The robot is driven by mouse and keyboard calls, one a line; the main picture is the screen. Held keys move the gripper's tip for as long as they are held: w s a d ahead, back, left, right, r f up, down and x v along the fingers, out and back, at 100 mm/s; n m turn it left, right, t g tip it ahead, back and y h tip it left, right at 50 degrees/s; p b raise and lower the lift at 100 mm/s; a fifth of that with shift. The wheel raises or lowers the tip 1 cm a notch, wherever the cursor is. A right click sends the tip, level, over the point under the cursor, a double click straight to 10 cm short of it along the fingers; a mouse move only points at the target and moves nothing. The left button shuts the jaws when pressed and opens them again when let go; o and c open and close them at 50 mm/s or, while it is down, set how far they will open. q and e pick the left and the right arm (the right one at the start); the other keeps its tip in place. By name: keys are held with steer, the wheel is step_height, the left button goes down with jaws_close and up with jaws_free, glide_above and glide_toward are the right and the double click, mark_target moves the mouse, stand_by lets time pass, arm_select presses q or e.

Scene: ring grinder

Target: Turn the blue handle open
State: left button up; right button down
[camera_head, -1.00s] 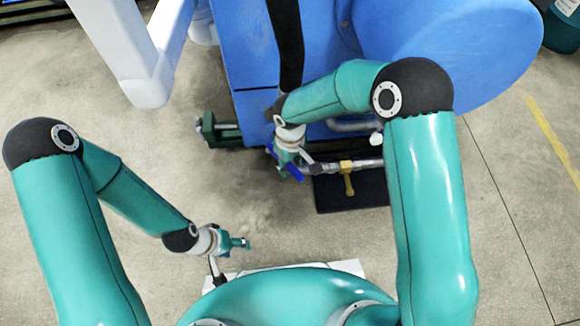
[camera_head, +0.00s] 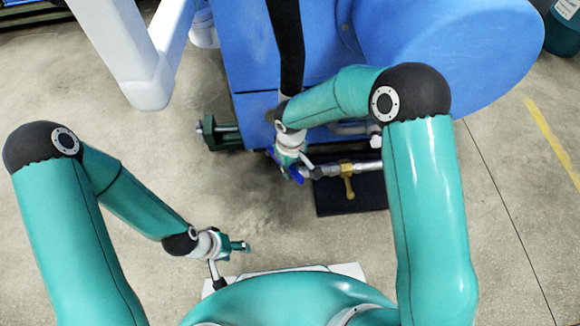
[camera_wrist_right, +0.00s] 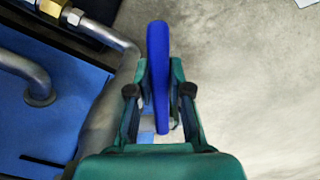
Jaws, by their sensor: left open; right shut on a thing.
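The blue handle (camera_wrist_right: 158,60) stands between the fingers of my right gripper (camera_wrist_right: 159,93) in the right wrist view, with part of it sticking out past the fingertips. My right gripper (camera_head: 290,158) is shut on it beside the pipe. In the head view only small parts of the blue handle (camera_head: 298,176) show, and my gripper covers the rest. How far the handle is turned is hard to tell. My left gripper (camera_head: 240,246) is open and empty, low over the floor at the left.
A metal pipe (camera_head: 366,168) with a brass valve (camera_head: 348,181) runs right of the handle, above a dark plate (camera_head: 330,205). The blue machine (camera_head: 250,80) fills the top. A green clamp-like part (camera_head: 222,136) is at its lower left corner. Floor at left is clear.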

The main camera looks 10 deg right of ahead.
steer(key=shift+w+a+r+g+h+p, duration=0.15)
steer(key=shift+r+g+h+p, duration=0.25)
steer(key=shift+p, duration=0.55)
steer(key=shift+w+d+r+g+h+p, duration=0.1)
steer(key=shift+r+g+p, duration=0.1)
steer(key=shift+r+p, duration=0.5)
steer(key=shift+a+g+h+p, duration=0.1)
steer(key=shift+g+h+p, duration=0.2)
steer(key=shift+g+p, duration=0.3)
steer(key=c, duration=1.1)
jaws_free()
steer(key=shift+f, duration=0.1)
